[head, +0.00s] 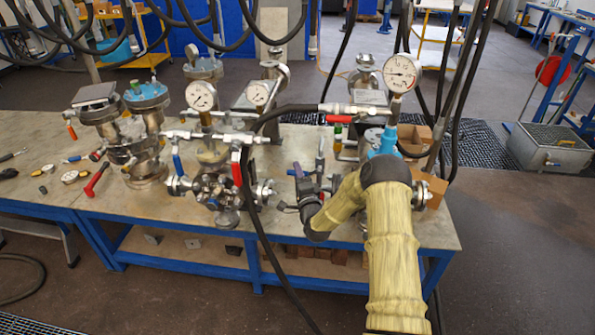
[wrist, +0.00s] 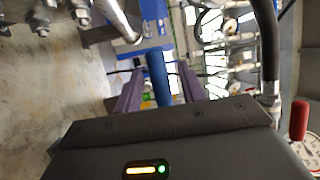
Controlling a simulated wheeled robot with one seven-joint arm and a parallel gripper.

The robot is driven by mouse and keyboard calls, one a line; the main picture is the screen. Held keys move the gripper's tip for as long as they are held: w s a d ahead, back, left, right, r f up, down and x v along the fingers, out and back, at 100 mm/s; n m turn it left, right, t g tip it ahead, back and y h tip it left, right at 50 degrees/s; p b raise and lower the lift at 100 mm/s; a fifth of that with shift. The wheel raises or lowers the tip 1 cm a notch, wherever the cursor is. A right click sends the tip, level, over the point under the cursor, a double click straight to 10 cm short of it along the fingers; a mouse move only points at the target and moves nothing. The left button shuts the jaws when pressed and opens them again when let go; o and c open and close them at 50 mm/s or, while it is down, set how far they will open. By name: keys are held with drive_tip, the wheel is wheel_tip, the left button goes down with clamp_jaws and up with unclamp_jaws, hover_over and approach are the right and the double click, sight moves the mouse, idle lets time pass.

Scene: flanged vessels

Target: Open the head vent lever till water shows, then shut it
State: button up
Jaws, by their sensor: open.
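My gripper (head: 305,180) is over the bench, left of the right-hand vessel, low in front of the fittings. In the wrist view its two purple fingers (wrist: 158,88) are apart. A blue lever handle (wrist: 158,78) shows between them with gaps on both sides; I cannot tell whether it touches a finger or is the head vent lever. A small valve with an upright stem (head: 320,146) stands just beyond the gripper. The right-hand vessel's blue part (head: 383,142) is partly hidden by my arm. A red lever (head: 340,118) lies level below the right gauge. I see no water.
Pressure gauges (head: 403,73) stand above the fittings. A black hose (head: 250,190) hangs across the bench front, left of my gripper. A red lever (head: 236,168) and a blue lever (head: 177,163) hang on the middle vessel. Loose tools (head: 97,180) lie at left.

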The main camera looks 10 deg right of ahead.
drive_tip(key=shift+w, duration=0.4)
drive_tip(key=shift+c, duration=0.4)
clamp_jaws()
